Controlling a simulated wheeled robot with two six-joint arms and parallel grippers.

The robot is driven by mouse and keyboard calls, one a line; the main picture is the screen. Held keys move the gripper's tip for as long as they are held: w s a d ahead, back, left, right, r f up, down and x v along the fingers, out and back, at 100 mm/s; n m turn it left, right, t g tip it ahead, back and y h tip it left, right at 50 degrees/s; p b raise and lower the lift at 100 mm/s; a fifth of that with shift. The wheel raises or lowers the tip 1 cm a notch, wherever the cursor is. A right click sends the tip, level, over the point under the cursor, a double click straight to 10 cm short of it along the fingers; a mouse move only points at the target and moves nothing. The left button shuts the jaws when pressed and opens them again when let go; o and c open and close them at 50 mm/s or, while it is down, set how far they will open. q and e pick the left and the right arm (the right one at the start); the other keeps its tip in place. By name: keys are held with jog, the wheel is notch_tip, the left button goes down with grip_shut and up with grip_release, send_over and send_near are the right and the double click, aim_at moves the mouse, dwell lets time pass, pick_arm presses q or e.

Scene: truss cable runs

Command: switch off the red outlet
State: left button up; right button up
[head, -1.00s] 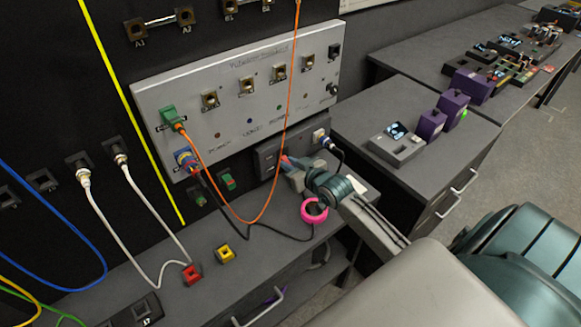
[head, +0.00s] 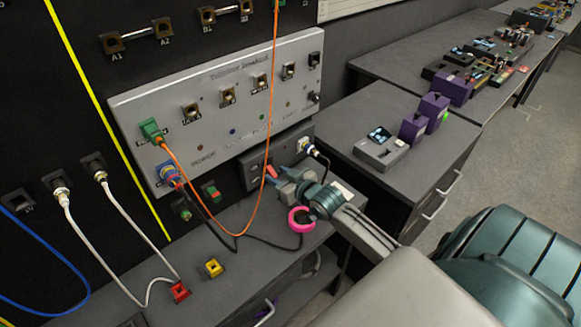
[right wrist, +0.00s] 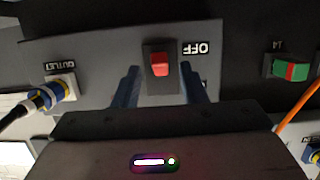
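The red switch (right wrist: 160,64) sits in a dark rocker frame on the grey outlet box (head: 254,171). A label beside it reads OFF, upside down in the right wrist view. My right gripper (right wrist: 160,85) is open, with one blue finger on each side of the switch and nothing held between them. In the head view my right gripper (head: 279,176) is in front of the box, near the red switch (head: 270,171). Whether it touches the box cannot be told. My left gripper is not in view.
A plug with a black cable (head: 312,149) is in the outlet socket beside the switch. The grey breakout panel (head: 215,140) hangs above, with an orange cable (head: 266,150) crossing in front. A red-green switch (head: 212,192) is left of the box. A pink ring (head: 301,219) is below my gripper.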

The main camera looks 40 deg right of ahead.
jog(key=v, duration=0.9)
jog(key=shift+s, duration=0.15)
